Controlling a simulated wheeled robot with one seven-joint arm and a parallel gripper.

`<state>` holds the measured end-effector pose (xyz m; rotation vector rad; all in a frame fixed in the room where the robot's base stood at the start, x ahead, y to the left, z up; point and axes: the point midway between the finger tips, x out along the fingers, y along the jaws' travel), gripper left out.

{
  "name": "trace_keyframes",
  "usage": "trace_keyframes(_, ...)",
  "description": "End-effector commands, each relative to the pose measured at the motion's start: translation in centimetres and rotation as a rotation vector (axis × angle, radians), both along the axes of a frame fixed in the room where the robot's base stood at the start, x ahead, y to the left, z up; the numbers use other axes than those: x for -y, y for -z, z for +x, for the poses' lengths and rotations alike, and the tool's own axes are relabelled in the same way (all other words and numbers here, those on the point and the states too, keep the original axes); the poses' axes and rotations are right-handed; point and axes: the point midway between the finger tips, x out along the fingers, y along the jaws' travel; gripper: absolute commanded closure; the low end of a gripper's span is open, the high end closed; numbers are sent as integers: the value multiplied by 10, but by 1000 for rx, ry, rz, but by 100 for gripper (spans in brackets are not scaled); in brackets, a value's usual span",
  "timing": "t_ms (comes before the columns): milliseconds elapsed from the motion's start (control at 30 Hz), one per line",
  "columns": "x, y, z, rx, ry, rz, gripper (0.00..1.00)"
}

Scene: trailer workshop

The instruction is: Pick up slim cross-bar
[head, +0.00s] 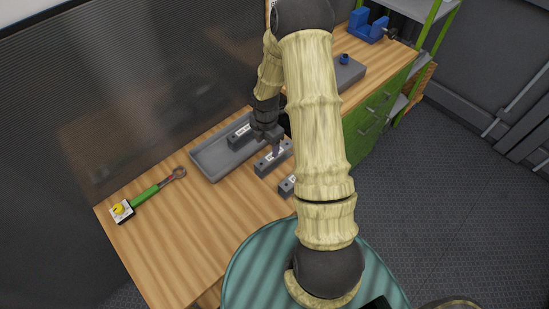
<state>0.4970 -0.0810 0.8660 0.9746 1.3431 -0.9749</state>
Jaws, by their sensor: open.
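Several dark grey bars with white labels are at the workbench; the labels are too small to read, so I cannot tell which one is the slim cross-bar. One bar (262,167) lies on the wood beside the tray. A second bar (286,187) lies nearer, partly hidden behind my arm. A third bar (238,135) is inside the grey tray (209,174).
A green-handled tool (146,195) and a yellow-and-white item (121,210) lie on the bench (190,245) at left. A blue vise (368,25) and another grey tray (350,73) are farther back. The front left of the bench is clear.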

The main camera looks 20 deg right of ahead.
Motion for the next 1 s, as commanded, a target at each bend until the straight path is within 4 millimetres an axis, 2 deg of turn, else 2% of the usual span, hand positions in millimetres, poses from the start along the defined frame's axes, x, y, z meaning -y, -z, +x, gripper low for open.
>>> trace_keyframes(200, 0, 36, 0, -3, -1, -1, 38)
trace_keyframes(400, 0, 59, 0, -1, 0, -1, 38)
trace_keyframes(800, 0, 63, 1, 1, 0, -1, 38)
trace_keyframes(1000, -3, 79, 2, -2, -1, -1, 38)
